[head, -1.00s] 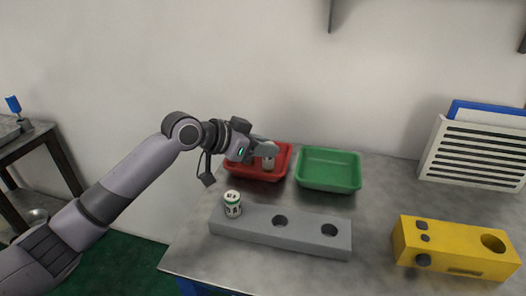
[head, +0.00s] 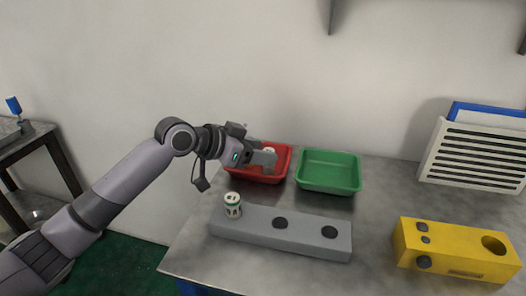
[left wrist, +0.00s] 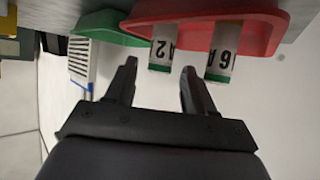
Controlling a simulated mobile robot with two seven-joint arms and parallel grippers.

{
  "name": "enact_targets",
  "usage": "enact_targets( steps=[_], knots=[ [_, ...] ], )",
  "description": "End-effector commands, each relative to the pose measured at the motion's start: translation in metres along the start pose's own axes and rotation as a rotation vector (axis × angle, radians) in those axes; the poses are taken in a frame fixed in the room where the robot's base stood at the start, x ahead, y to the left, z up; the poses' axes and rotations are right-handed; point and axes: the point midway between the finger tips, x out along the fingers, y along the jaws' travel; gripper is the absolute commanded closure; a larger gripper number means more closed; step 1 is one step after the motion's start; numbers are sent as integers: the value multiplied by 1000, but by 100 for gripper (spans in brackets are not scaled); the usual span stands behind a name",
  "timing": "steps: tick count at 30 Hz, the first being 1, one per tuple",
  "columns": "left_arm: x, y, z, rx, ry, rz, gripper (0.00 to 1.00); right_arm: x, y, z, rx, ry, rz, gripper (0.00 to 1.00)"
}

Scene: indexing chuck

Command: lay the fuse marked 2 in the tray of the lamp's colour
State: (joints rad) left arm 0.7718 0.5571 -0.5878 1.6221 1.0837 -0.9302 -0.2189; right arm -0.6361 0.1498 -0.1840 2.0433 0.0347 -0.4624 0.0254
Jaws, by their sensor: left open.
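The red tray (head: 287,166) stands at the back left of the bench, with the green tray (head: 330,171) to its right. In the left wrist view, upside down, the fuse marked 2 (left wrist: 163,50) and a fuse marked 6 (left wrist: 221,58) stand at the red tray (left wrist: 262,18). My left gripper (head: 270,162) is at the red tray's front, open; its fingertips (left wrist: 160,70) show either side of the fuse marked 2, with no contact visible. A white fuse top (head: 269,150) shows behind it. No lit lamp is visible. My right gripper is out of view.
A grey block (head: 290,236) has a fuse (head: 233,205) at its left end and two empty holes. A yellow box (head: 455,251) with dark knobs and a round hole is at the right. A white slatted holder (head: 473,152) stands behind. Bench is clear between.

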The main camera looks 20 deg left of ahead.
Motion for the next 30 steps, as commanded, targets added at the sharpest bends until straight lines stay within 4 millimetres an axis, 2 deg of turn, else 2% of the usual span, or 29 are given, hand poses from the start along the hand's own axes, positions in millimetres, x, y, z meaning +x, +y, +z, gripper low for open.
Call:
enact_targets(
  steps=[9,15,21,30],
  knots=[
    [-65,-1,0,2,-2,-3,46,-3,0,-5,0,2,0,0],
    [-94,-1,0,1,-2,-2,46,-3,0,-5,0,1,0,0],
    [-105,0,0,0,-2,1,46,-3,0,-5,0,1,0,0],
    [-105,0,0,0,-1,1,46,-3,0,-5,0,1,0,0]
  ],
)
